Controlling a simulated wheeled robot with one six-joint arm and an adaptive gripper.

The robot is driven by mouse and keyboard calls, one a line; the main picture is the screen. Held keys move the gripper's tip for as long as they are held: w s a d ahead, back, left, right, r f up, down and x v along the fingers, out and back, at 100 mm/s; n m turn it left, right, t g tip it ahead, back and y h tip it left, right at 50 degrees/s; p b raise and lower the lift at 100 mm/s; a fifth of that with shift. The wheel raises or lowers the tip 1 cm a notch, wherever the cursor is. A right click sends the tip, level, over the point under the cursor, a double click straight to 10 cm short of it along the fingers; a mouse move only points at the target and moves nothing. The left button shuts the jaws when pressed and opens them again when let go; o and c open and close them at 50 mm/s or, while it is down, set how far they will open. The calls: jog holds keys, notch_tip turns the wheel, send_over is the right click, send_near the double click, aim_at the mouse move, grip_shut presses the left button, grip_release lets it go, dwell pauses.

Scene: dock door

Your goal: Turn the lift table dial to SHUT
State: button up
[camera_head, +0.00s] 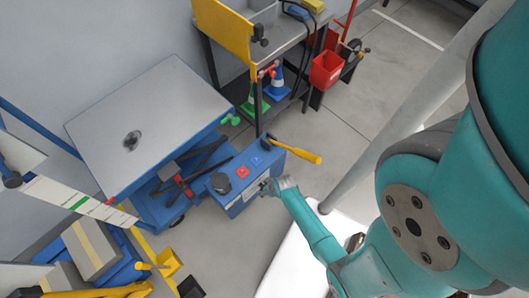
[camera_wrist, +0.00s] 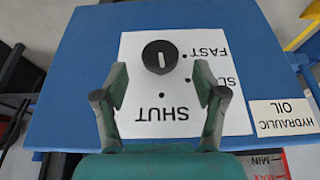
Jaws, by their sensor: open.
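The lift table dial (camera_wrist: 160,57) is a round black knob on a white label plate (camera_wrist: 135,118) in the wrist view. A short pale mark runs up and down on its face; I cannot tell for certain which label it points at. The upside-down word SHUT is below the dial, FAST at upper right, and a partly hidden SL... word at right. My gripper (camera_wrist: 162,84) is open and empty, its fingers apart on either side just below the dial. In the head view my gripper (camera_head: 277,186) is at the front of the blue power unit (camera_head: 240,205).
The lift table (camera_head: 150,115) has a grey top. A HYDRAULIC OIL label (camera_wrist: 282,117) sits right of the dial plate. A workbench (camera_head: 280,38) stands behind; floor at right is open.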

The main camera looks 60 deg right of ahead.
aim_at(262, 186)
jog(key=shift+x, duration=2.1)
jog(key=c, duration=1.1)
